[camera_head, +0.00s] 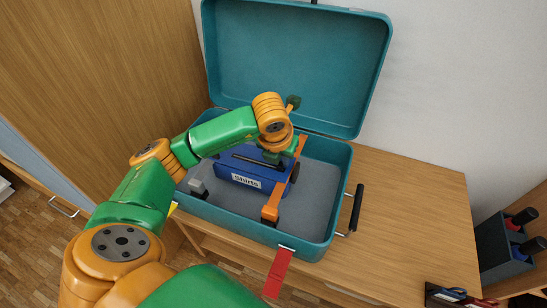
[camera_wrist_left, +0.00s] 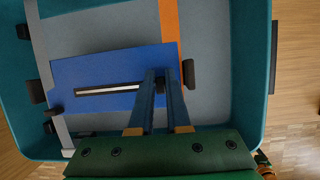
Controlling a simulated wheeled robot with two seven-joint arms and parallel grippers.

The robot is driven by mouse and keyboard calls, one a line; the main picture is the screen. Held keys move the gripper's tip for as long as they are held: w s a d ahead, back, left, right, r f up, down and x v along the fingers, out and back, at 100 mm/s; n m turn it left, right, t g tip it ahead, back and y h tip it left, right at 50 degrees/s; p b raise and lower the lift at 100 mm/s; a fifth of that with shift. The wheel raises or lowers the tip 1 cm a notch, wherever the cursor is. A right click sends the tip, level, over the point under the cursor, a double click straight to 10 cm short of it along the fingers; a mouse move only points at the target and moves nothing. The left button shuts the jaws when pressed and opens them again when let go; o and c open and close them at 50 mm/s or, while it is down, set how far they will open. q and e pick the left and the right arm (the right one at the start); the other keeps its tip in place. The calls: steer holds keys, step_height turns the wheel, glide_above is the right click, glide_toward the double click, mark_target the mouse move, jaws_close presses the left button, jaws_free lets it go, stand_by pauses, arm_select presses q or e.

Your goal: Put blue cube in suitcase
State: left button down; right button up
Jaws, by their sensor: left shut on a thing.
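The teal suitcase (camera_head: 335,215) lies open on a wooden surface, its lid leaning back. A blue box labelled "Shirts" (camera_head: 222,172) is the only blue block I see; it is within the suitcase walls. It also shows in the left wrist view (camera_wrist_left: 80,75), with a long dark and white slot on top. My left gripper (camera_head: 270,155) reaches down over the box. Its two fingers (camera_wrist_left: 161,78) are close together and shut on the box at the right end of the slot. I cannot tell whether the box touches the suitcase floor. My right gripper is out of view.
An orange strap (camera_head: 270,213) and a grey strap (camera_wrist_left: 45,45) lie across the suitcase. A black handle (camera_head: 357,207) sticks out on its right. The wooden top (camera_head: 410,200) is bare to the right. A dark organiser (camera_head: 500,250) stands at far right.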

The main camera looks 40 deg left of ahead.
mark_target(281, 170)
arm_select(q)
step_height(281, 170, down, 5)
steer(key=shift+r+b, duration=0.15)
steer(key=shift+b, duration=0.2)
steer(key=shift+s+r, duration=0.1)
steer(key=c, duration=0.9)
jaws_free()
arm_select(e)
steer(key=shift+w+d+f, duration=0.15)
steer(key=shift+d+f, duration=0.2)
arm_select(q)
steer(key=shift+r, duration=0.3)
steer(key=p+v, duration=0.2)
steer(key=v, duration=0.8)
steer(key=shift+d+r+p, duration=0.1)
steer(key=shift+r+p, duration=0.1)
steer(key=shift+p, duration=0.1)
steer(key=shift+s+r, duration=0.3)
steer(key=shift+r, duration=0.15)
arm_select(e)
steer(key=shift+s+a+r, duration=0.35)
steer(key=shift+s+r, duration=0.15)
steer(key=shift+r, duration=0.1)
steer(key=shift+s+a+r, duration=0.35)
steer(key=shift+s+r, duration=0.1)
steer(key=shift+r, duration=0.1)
